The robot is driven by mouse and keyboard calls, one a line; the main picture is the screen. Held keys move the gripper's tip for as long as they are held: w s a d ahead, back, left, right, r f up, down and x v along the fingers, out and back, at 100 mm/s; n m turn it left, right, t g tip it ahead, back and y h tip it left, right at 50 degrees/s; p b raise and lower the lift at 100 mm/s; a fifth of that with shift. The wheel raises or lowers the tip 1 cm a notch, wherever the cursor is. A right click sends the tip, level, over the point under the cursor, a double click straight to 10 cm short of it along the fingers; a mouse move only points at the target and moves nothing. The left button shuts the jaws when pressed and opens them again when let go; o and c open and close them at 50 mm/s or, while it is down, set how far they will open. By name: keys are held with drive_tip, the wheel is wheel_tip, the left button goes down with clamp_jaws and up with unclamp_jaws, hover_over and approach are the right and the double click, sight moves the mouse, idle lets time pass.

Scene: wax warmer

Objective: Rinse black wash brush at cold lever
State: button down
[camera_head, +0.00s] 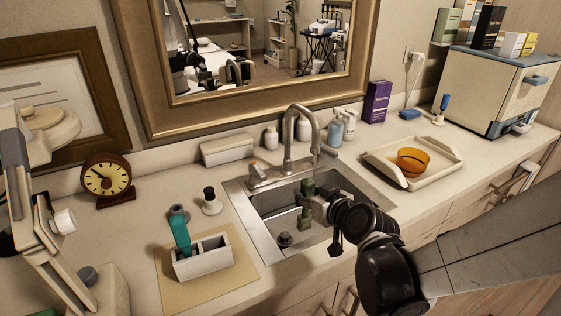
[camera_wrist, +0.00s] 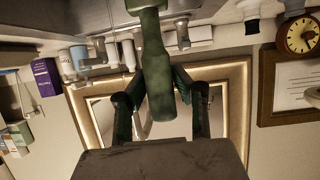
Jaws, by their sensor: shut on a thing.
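My gripper (camera_head: 312,205) is shut on a dark green, bottle-shaped handle (camera_head: 306,207), held upright over the sink basin (camera_head: 275,225). In the wrist view the handle (camera_wrist: 157,75) stands between my two dark fingers (camera_wrist: 158,100) and runs out of the top edge. It looks green, not black; I cannot make out bristles or confirm it is the wash brush. A lever with an orange mark (camera_head: 254,168) is at the faucet's left. I cannot pick out the cold lever or tell if water runs.
A white divided holder (camera_head: 204,260) with a teal-handled tool (camera_head: 181,236) stands left of the sink. A black-topped white item (camera_head: 210,201) is near it. A tray (camera_head: 445,152) with an orange bowl (camera_head: 413,161) is at right. Bottles (camera_head: 335,132) stand behind the faucet.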

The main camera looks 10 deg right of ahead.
drive_tip(key=w+d+f+b, duration=0.2)
drive_tip(key=w+d, duration=0.1)
drive_tip(key=w, duration=0.7)
drive_tip(key=shift+w+d+f+b, duration=0.15)
drive_tip(key=shift+w+d+b, duration=0.15)
idle(0.5)
drive_tip(key=shift+d, duration=0.1)
drive_tip(key=shift+s+d, duration=0.2)
drive_tip(key=shift+d, duration=0.25)
drive_tip(key=shift+a, duration=0.2)
idle(0.4)
drive_tip(key=shift+w+a+b, duration=0.2)
drive_tip(key=shift+a+b, duration=0.1)
drive_tip(key=shift+a, duration=0.1)
drive_tip(key=shift+d, duration=0.2)
